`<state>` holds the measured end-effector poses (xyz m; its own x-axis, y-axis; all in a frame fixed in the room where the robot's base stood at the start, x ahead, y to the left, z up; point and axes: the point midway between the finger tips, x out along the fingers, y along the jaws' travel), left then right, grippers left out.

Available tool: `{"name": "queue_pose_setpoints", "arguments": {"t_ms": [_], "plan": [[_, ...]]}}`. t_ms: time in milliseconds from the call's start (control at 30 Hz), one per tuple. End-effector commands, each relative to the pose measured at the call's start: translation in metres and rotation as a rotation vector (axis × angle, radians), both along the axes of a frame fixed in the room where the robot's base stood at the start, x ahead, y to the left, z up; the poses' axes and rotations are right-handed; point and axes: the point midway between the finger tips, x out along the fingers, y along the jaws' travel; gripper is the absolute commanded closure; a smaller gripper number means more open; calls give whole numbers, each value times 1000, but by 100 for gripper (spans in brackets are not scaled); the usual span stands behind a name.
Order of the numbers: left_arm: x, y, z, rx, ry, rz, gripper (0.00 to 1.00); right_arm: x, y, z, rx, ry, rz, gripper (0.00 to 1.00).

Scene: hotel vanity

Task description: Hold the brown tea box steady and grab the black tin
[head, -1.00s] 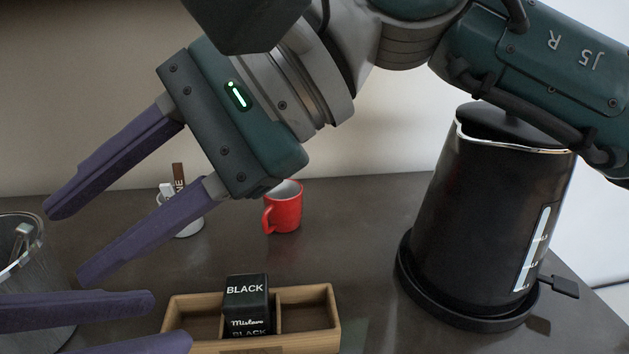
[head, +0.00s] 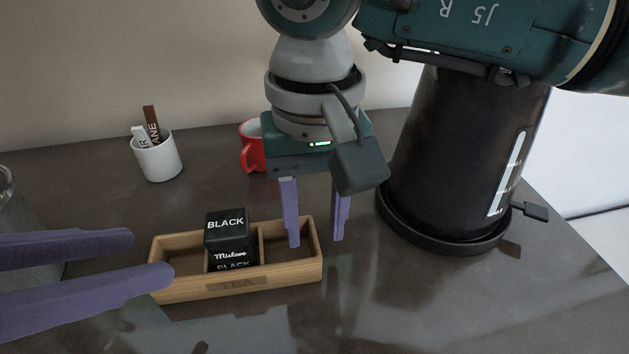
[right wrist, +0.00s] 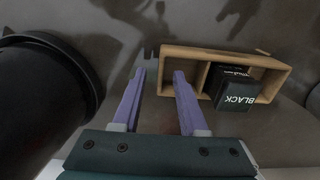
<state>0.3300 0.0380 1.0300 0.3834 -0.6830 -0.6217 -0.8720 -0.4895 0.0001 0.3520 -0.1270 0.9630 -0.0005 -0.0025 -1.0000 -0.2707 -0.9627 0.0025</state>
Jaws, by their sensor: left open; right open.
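The brown wooden tea box (head: 285,281) sits on the counter, with compartments split by dividers. The black tin (head: 227,243), lettered BLACK, stands in its middle part; it also shows in the right wrist view (right wrist: 236,97). My left gripper (head: 150,260) is open at the box's left end, its lower fingertip overlapping the left end wall in the picture; I cannot tell whether it touches. My right gripper (head: 317,243) is open and points down at the box's right end, one finger over the right compartment and one outside. It is empty and apart from the tin.
A black kettle (head: 450,150) on its base stands close to the right of my right gripper. A red mug (head: 249,147) and a white cup (head: 158,158) with packets stand behind. A glass container (head: 8,215) is at the left edge. The counter in front is clear.

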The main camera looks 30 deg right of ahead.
Motion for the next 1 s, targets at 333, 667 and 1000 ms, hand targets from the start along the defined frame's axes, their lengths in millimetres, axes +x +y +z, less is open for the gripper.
{"name": "queue_pose_setpoints", "arguments": {"t_ms": [333, 667, 1000], "plan": [[0, 0, 0, 0, 0, 0, 50, 0, 1, -24, 2, -1, -1, 57], [0, 0, 0, 0, 0, 0, 50, 0, 1, -24, 2, -1, -1, 74], [0, 0, 0, 0, 0, 0, 50, 0, 1, -24, 2, -1, -1, 100]]}}
